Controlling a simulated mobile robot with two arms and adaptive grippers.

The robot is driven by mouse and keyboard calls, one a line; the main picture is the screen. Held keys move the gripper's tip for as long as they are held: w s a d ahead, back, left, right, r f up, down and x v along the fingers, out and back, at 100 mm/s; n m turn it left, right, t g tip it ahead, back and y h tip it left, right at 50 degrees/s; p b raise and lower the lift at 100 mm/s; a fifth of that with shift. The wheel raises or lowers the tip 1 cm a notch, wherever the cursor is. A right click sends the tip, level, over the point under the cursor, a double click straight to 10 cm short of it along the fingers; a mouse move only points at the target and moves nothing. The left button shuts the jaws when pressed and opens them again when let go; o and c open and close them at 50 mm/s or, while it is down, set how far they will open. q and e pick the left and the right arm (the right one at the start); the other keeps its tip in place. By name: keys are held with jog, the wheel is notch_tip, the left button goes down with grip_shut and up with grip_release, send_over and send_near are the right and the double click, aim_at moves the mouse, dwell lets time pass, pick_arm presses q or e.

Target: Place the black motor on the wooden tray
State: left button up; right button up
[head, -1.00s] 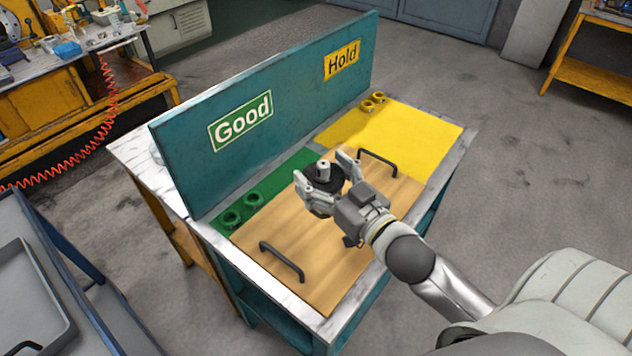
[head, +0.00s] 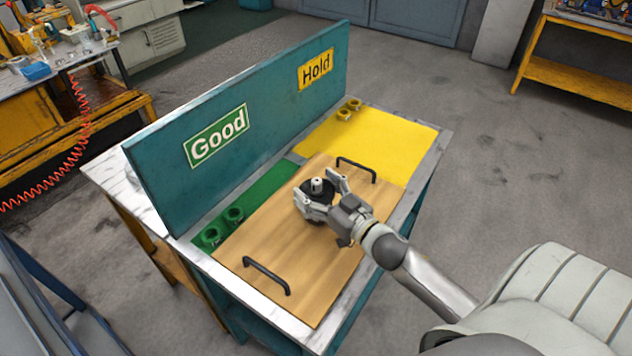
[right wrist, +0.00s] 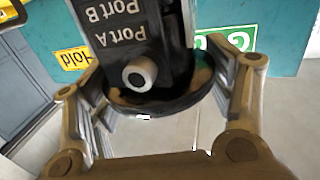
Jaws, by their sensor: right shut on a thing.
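The black motor (head: 318,190) is upright at the far part of the wooden tray (head: 275,236), between the tray's two black handles. My right gripper (head: 317,186) is shut on it, with a finger on each side. I cannot tell whether the motor's base touches the tray or is just above it. In the right wrist view the motor (right wrist: 150,60) shows white "Port A" and "Port B" lettering and a pale round port, between both fingers (right wrist: 165,85). My left gripper is not in view.
The tray lies on a bench between a green mat (head: 262,188) with two green rings and a yellow mat (head: 385,143) with small yellow rings. A teal panel (head: 170,175) with "Good" and "Hold" signs stands behind. The tray's near part is clear.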

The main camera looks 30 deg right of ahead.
jog(key=shift+f, duration=0.3)
jog(key=shift+f, duration=0.1)
jog(key=o, duration=2.1)
jog(key=shift+s+f, duration=0.1)
jog(key=shift+f, duration=0.1)
jog(key=shift+r, duration=0.1)
jog(key=shift+s, duration=0.15)
jog(key=s+d+b, duration=0.1)
jog(key=s, duration=1)
jog(key=shift+s+d+b, duration=0.25)
jog(key=shift+d+b, duration=0.05)
jog(key=shift+b, duration=0.05)
